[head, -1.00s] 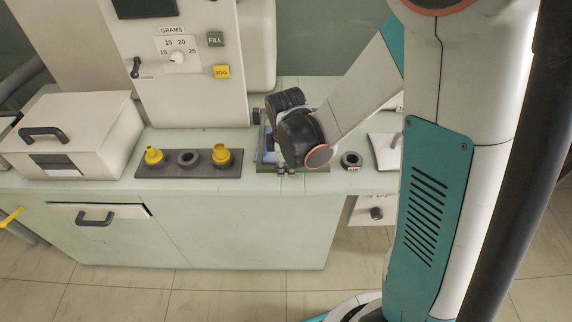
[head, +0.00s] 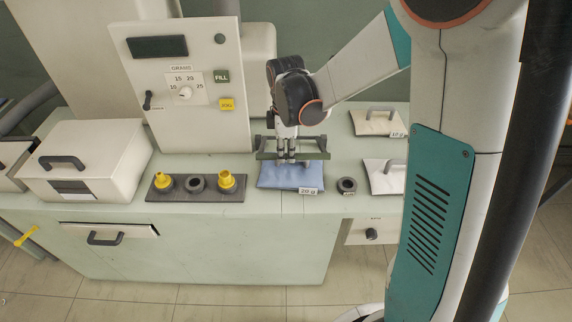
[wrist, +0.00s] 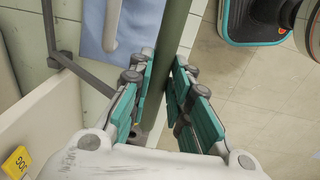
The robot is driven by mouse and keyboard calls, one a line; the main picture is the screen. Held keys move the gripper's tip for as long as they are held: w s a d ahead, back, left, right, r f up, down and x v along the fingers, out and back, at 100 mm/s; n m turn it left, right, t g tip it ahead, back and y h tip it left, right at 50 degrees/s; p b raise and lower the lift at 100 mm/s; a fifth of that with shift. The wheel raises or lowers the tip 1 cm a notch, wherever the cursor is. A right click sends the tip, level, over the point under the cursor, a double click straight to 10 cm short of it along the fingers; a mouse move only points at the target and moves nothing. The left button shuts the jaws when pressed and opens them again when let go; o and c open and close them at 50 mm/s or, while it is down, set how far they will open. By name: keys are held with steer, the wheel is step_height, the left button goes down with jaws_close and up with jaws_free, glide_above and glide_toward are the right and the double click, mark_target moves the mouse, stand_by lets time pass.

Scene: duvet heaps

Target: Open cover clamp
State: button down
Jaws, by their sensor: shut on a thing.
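The clamp is a dark green bar (head: 265,155) on thin grey side arms, raised over a light blue padded cover (head: 284,177) tagged 20 g on the bench. My gripper (head: 291,159) points down at the bar, above the cover's back part. In the wrist view the gripper (wrist: 163,75) has its teal fingers on either side of the green bar (wrist: 176,35) and is shut on it. A grey side arm (wrist: 68,60) and the blue cover (wrist: 95,28) show beyond. The gripper hides the middle of the bar in the head view.
A board with yellow fittings (head: 194,195) lies left of the cover. A black ring (head: 347,186) and white covers with handles (head: 382,177) lie to the right. A dispenser panel (head: 190,110) with a dial stands behind left. A lidded box (head: 95,150) is farther left.

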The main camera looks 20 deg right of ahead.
steer(key=w+d+r+g+p, duration=0.1)
steer(key=w+d+r+p, duration=0.1)
steer(key=w+r, duration=0.3)
steer(key=w+d+r+g+y+p, duration=0.1)
steer(key=w+d+r+p, duration=0.2)
steer(key=w, duration=0.7)
steer(key=shift+w+d+r+g, duration=0.15)
steer(key=shift+w+r+g, duration=0.25)
steer(key=shift+r, duration=0.8)
steer(key=c, duration=1.6)
jaws_free()
steer(key=shift+w, duration=0.1)
steer(key=shift+o, duration=0.6)
steer(key=shift+w+f, duration=0.15)
steer(key=v, duration=1.2)
